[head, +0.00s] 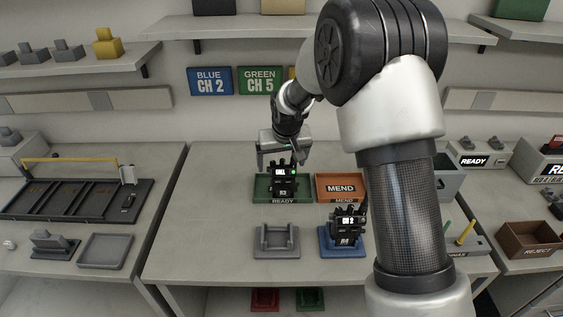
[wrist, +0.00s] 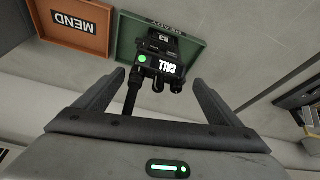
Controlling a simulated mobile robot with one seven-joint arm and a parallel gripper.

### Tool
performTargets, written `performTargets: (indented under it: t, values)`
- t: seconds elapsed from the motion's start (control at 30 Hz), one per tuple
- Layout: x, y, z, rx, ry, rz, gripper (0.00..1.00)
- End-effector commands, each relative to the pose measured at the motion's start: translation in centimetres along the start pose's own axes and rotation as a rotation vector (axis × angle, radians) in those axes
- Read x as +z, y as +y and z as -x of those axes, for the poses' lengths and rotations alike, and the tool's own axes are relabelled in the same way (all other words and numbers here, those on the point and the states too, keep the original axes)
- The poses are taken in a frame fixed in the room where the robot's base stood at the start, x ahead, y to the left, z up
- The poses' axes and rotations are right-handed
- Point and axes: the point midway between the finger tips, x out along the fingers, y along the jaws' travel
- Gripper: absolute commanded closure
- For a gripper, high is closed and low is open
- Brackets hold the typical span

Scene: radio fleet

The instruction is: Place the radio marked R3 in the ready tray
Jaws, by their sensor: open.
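The radio marked R3 (head: 283,183) is black, with a lit screen and a green light. It stands upright in the green ready tray (head: 260,192). My gripper (head: 279,160) is just above and behind the radio in the head view. In the wrist view its two fingers (wrist: 158,92) are wide apart, with the radio's top and antenna between or just beyond them.
The orange MEND tray (head: 341,187) is right beside the ready tray. A second radio, R4 (head: 347,226), showing CH 2, stands in a blue holder (head: 327,247) in front. An empty grey cradle (head: 277,241) stands to its left. The table's left part is clear.

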Motion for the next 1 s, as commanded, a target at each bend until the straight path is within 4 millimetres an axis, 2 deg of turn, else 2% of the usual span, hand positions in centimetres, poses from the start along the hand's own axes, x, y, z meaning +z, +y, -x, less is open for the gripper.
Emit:
performTargets:
  t: [0.3,0.5,0.87,0.97,1.0]
  values:
    - [-0.2,0.0,6.5,0.0,0.007,0.0,0.12]
    - [-0.1,0.0,10.0,0.0,0.004,0.0,0.12]
    - [0.2,0.3,12.5,0.002,0.004,-0.004,0.12]
    - [1.3,1.3,15.4,0.009,0.015,-0.018,0.12]
    - [2.1,1.9,17.1,0.014,0.022,-0.028,0.12]
